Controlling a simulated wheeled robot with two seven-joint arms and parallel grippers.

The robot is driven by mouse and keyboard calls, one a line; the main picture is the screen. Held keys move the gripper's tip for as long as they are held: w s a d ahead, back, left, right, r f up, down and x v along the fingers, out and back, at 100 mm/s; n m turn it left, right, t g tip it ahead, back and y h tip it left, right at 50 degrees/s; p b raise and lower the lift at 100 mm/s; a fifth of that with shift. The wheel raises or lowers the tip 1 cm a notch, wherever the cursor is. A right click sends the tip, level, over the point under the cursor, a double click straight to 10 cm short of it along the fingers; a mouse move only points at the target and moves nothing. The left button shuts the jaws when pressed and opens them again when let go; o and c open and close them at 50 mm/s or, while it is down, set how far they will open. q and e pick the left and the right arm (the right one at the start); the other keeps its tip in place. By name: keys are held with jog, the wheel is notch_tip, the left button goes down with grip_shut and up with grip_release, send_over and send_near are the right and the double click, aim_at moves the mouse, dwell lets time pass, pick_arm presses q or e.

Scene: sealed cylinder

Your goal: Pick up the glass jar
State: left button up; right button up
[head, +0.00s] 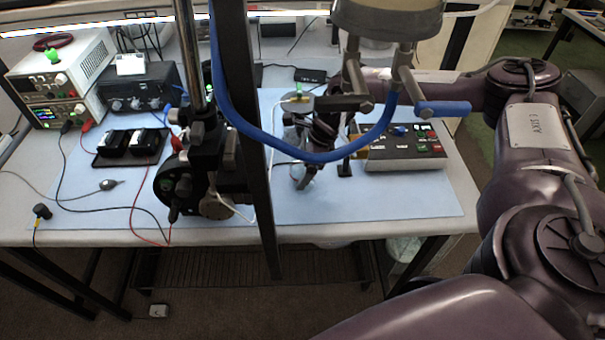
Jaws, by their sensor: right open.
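The glass jar (291,136) seems to be the clear, shiny shape on the blue mat, just left of my right wrist. It is mostly hidden by the wrist and a blue hose, so its outline is unclear. My right gripper (304,178) points down over the mat, close to the jar. It is open. I cannot tell whether its fingers touch the jar or stand around it. My left gripper is not in view.
A dark post (245,130) and the blue hose (290,152) cross in front of the table. A control box (405,155) stands right of the gripper. Black equipment (180,188) stands left. Power supplies (65,80) and cables fill the left side. The mat's (400,200) front right is clear.

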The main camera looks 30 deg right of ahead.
jog(key=c, duration=1.2)
jog(key=shift+o, duration=0.2)
jog(key=shift+r, duration=0.1)
